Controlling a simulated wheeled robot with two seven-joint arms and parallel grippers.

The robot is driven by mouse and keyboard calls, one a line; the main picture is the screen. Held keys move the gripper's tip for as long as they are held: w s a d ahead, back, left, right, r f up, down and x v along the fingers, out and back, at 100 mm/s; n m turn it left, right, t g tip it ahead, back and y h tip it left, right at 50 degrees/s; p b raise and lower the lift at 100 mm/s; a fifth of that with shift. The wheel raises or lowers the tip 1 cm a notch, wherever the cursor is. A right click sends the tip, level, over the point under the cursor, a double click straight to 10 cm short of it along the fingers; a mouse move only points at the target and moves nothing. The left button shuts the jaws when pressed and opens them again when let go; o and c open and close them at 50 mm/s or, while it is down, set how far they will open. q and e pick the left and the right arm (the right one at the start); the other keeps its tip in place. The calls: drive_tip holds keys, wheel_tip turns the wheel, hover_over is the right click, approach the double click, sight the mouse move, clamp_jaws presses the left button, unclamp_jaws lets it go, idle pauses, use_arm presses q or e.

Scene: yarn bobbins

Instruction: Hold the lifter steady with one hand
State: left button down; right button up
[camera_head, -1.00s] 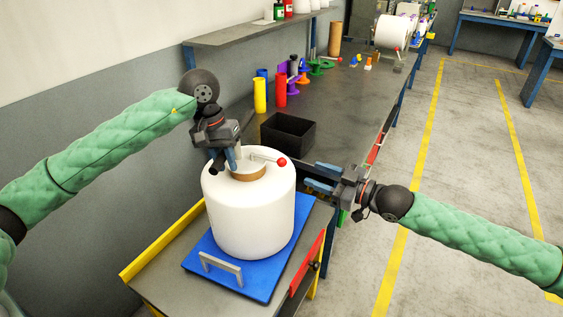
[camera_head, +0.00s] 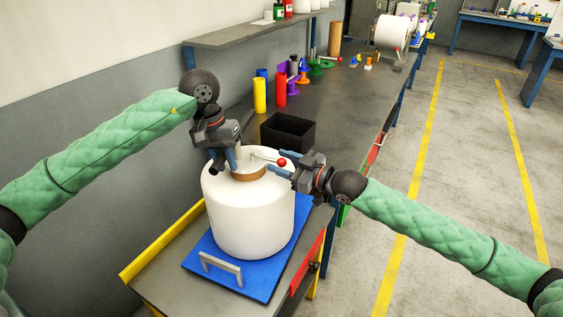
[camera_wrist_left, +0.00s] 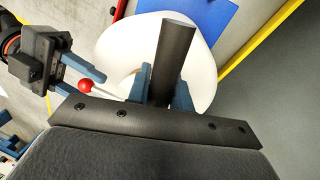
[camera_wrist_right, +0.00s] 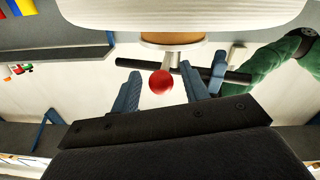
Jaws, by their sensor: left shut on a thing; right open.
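The lifter stands in the cardboard core (camera_head: 249,175) of the big white bobbin (camera_head: 250,220). It has a thin crank with a red knob (camera_head: 282,162) and a black handle bar (camera_wrist_left: 175,60). My left gripper (camera_head: 225,162) is shut on the black bar above the bobbin's top. My right gripper (camera_head: 284,163) is open at the red knob. In the right wrist view the knob (camera_wrist_right: 160,82) shows between its two blue fingers, with a gap to each. The lower part of the lifter is hidden inside the core.
The bobbin stands on a blue board (camera_head: 262,288) with a grey handle, on a yellow-edged cart (camera_head: 165,290). A black bin (camera_head: 288,132) and coloured spools stand on the bench behind. The floor to the right is clear.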

drive_tip(key=shift+w+a, duration=0.15)
clamp_jaws()
drive_tip(key=shift+a+r, duration=0.15)
drive_tip(key=shift+a, duration=0.2)
idle(1.1)
unclamp_jaws()
drive_tip(key=shift+d, duration=0.15)
